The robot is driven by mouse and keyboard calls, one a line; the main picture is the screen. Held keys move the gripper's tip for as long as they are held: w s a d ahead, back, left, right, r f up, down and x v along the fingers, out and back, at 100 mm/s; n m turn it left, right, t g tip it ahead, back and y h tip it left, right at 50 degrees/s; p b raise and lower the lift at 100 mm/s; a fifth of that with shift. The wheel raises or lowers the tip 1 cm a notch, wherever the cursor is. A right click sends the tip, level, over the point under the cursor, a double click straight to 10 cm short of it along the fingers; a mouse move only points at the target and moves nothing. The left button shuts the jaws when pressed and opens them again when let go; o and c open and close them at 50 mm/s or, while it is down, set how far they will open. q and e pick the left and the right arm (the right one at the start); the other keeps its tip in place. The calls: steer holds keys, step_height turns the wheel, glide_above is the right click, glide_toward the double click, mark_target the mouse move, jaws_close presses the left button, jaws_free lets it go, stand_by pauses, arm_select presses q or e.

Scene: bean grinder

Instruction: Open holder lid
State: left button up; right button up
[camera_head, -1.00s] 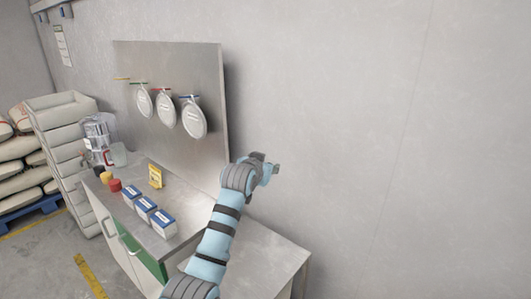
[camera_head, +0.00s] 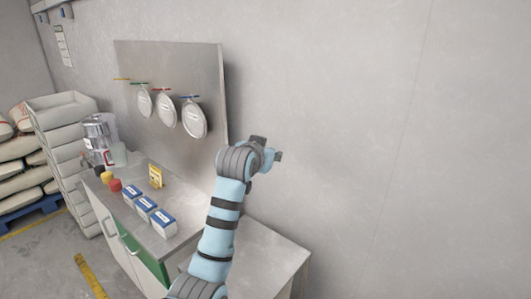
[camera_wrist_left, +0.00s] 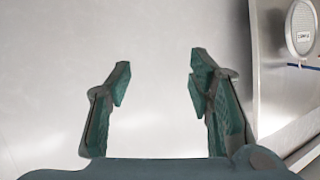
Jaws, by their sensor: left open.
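My left gripper (camera_head: 272,148) is open and empty in front of the bare wall, right of the metal back panel (camera_head: 175,65). Its two fingers also show spread in the left wrist view (camera_wrist_left: 160,78), with only wall between them. Several round silver lids with labels (camera_head: 194,119) hang on the panel under coloured strips. One labelled disc (camera_wrist_left: 302,28) shows at the upper right in the left wrist view. A silver and clear machine (camera_head: 97,135) stands at the bench's far left end. I cannot tell which part is the holder lid. My right gripper is not seen.
The steel bench (camera_head: 150,213) holds several blue-and-white boxes (camera_head: 163,223), a yellow card (camera_head: 155,176) and red and dark-yellow capped items (camera_head: 115,185). Stacked pale crates (camera_head: 62,135) and sacks (camera_head: 22,168) stand left. The wall at right is free.

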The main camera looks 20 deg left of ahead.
arm_select(q)
steer(key=v, duration=1.2)
steer(key=shift+w, duration=0.1)
